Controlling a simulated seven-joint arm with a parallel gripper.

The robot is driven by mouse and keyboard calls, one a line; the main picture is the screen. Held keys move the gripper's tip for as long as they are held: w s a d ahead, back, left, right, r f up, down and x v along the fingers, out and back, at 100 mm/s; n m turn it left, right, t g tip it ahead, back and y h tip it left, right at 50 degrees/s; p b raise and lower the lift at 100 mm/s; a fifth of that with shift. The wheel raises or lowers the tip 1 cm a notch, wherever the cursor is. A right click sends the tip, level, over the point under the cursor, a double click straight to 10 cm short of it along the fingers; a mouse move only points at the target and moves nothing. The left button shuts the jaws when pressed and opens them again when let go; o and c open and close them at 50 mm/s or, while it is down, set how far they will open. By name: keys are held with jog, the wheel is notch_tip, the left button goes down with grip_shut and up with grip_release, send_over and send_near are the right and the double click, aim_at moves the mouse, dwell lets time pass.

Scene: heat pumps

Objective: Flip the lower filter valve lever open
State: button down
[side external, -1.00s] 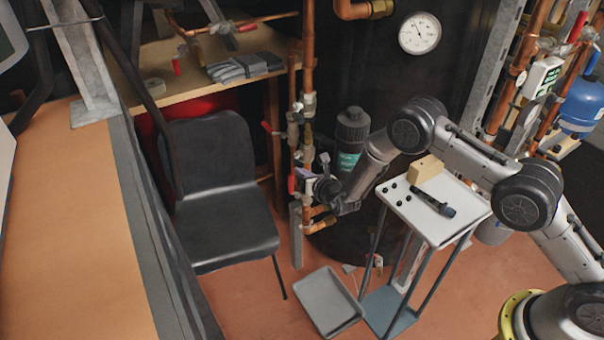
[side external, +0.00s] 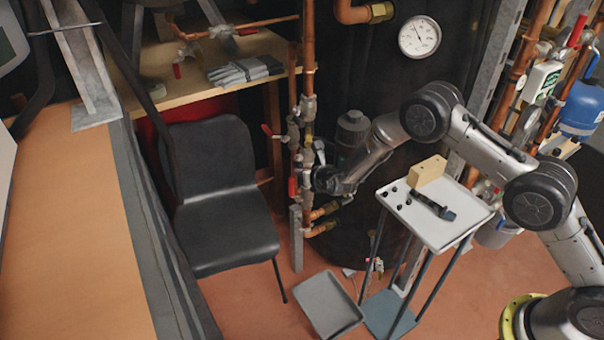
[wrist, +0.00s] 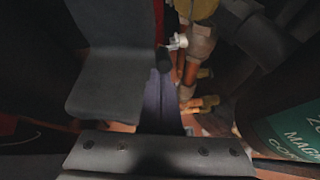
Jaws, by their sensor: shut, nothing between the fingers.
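The copper pipe run with its valves (side external: 308,110) stands upright left of my arm in the side view. A red lever (side external: 292,187) sits low on it, pointing roughly along the pipe, and I take it as the lower filter valve lever. Another red lever (side external: 267,131) is higher up. The dark filter canister (side external: 352,128) stands behind my wrist; its teal label (wrist: 292,130) shows at right in the wrist view. My gripper (side external: 317,180) is shut and empty, close right of the lower lever; contact cannot be told. The wrist view shows a valve with a dark handle (wrist: 163,60) ahead.
A black chair (side external: 222,190) stands left of the pipes. A white-topped stand (side external: 435,222) with a tan block and dark items is under my arm. A grey tray (side external: 327,303) lies on the floor. A large dark tank is behind the pipes.

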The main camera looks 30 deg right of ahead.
aim_at(297, 163)
jog(key=shift+w+r+g, duration=0.45)
jog(key=shift+r+g, duration=0.25)
jog(key=shift+r, duration=0.15)
jog(key=shift+w+r, duration=0.25)
jog(key=shift+r, duration=0.4)
dwell(0.6)
jog(key=shift+w+r, duration=0.15)
jog(key=shift+r, duration=0.15)
jog(key=shift+w+r, duration=0.8)
jog(key=shift+r, duration=0.15)
dwell(0.5)
jog(key=shift+s, duration=0.1)
jog(key=s, duration=0.1)
jog(key=s+f, duration=0.2)
jog(key=shift+s+a+f, duration=0.2)
jog(key=shift+s+a, duration=0.1)
jog(key=shift+a, duration=0.05)
jog(key=w+r+v, duration=0.1)
jog(key=v, duration=0.9)
jog(key=shift+w, duration=0.1)
